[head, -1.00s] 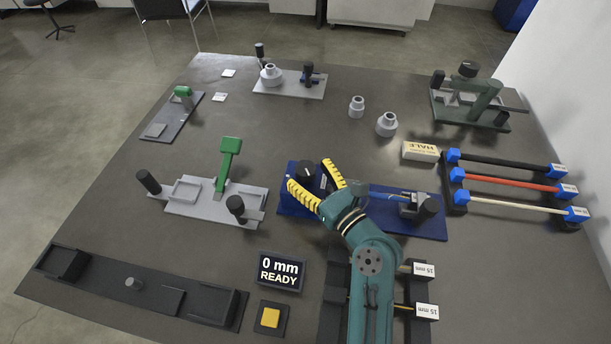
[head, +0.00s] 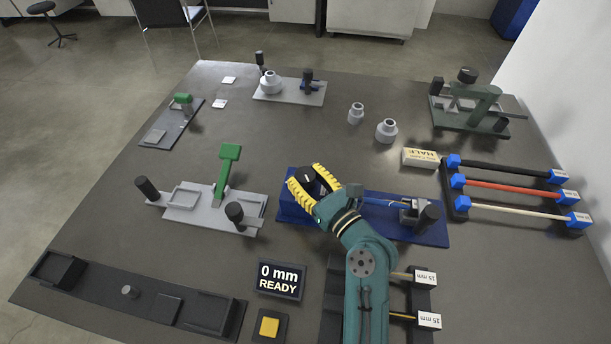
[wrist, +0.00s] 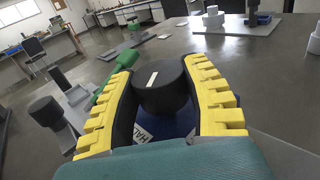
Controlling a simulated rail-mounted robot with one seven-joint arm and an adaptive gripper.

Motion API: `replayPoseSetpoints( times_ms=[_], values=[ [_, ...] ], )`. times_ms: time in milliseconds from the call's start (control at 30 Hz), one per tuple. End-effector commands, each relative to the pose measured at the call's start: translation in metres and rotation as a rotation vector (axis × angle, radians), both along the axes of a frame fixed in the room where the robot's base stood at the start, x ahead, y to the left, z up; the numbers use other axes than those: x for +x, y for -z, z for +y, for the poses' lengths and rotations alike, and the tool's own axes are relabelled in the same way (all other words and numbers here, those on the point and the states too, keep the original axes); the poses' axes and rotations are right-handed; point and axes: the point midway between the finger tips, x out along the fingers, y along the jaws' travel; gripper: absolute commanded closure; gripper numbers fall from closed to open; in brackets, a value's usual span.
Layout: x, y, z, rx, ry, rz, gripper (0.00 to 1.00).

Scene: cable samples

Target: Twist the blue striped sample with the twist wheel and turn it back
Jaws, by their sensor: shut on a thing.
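The twist wheel is a black knob with a white mark on its top (wrist: 160,86), standing at the left end of a blue fixture (head: 430,236). My gripper (head: 308,178), with yellow ribbed fingers, is shut on the knob, one finger on each side. In the wrist view the white mark points roughly away from me, tilted slightly right. A blue sample (head: 384,203) lies along the fixture, with its right end at a clamp with a black knob (head: 428,217). My wrist hides part of the sample, and its stripes are too small to make out.
A rack on the right holds black, red and white samples (head: 515,190). A grey fixture with a green lever (head: 229,155) stands left. A display (head: 279,279) reads 0 mm READY.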

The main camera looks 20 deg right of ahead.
Motion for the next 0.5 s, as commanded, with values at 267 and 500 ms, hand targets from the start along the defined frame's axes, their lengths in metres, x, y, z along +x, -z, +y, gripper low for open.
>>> replayPoseSetpoints(
  times_ms=[267,500],
  values=[
    [-0.0004,-0.006,0.002,0.002,0.071,0.008,0.88],
    [-0.0008,-0.0098,0.0029,0.001,0.22,0.01,0.88]
  ],
)
